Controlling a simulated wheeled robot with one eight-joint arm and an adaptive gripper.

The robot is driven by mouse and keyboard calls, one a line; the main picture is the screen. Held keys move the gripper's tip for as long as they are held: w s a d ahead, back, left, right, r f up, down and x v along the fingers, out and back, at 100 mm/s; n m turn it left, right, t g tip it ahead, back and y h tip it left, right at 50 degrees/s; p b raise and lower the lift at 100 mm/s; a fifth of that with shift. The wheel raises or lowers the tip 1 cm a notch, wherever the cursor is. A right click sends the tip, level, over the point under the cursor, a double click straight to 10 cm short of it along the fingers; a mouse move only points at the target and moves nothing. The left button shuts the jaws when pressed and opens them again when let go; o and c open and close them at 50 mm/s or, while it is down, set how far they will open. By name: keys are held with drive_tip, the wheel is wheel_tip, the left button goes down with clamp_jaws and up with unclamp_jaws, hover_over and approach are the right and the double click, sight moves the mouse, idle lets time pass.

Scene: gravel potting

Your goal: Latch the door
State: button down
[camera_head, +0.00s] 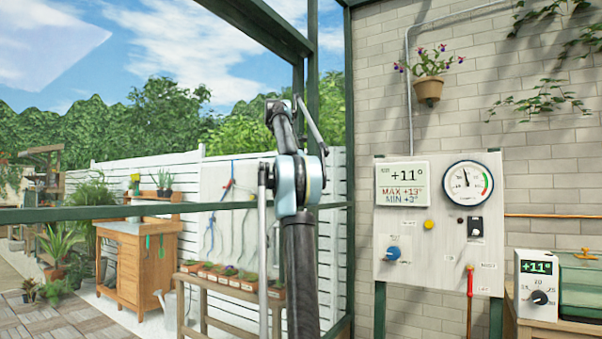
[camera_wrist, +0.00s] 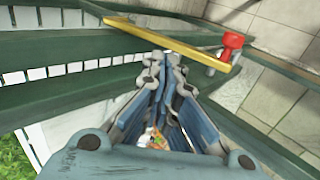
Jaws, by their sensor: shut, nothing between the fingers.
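In the wrist view a flat yellow bar (camera_wrist: 165,41) with a red knob (camera_wrist: 232,41) near its right end lies across the green frame (camera_wrist: 60,92). It looks like the door's latch. Whether it is engaged cannot be told. My gripper (camera_wrist: 164,62) is shut and empty, its fingertips just below the bar in the picture; whether they touch it is unclear. In the head view my arm rises in front of green framing (camera_head: 348,170); the latch cannot be made out there, and which part is the door is unclear.
A green rail (camera_head: 150,211) crosses the head view at mid height. A control board (camera_head: 430,260) stands before the brick wall at right. A potting bench (camera_head: 135,265) and a low table with seedling trays (camera_head: 230,277) stand beyond the framing.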

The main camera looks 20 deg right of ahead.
drive_tip(key=shift+s+a, duration=0.65)
drive_tip(key=shift+a, duration=0.05)
